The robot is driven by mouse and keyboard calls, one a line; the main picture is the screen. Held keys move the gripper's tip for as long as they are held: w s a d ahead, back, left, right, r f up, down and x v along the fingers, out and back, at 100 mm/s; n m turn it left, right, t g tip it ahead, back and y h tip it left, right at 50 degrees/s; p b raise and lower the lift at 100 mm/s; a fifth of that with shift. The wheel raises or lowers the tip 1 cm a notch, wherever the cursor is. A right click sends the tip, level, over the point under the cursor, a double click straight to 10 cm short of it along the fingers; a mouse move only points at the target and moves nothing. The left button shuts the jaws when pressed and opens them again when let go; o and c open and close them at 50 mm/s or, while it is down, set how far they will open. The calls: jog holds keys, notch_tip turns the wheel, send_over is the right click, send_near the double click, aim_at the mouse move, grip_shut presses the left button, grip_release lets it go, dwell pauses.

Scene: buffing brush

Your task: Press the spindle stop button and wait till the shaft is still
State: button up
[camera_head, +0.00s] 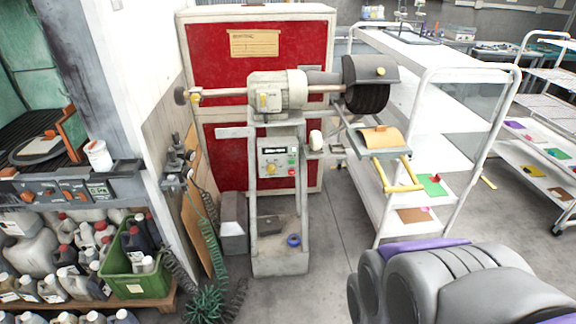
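The buffing machine has a cream motor (277,92) on a stand, with a horizontal shaft (225,92) running out to both sides. A dark round brush (367,98) sits under a grey guard (372,67) at the right end. A control box (278,157) on the stand's front carries a dark display, a yellowish knob and small coloured buttons, including a red one (292,172); their labels are too small to read. One still picture does not show whether the shaft turns. Grey, rounded parts of my own body fill the lower right. My gripper is not in view.
A tan-topped rest with yellow bars (400,176) juts out below the brush. A white shelf cart (440,150) stands close on the right. Green coiled hose (207,302) lies left of the stand, near a green crate (133,262) of bottles. Floor before the stand is clear.

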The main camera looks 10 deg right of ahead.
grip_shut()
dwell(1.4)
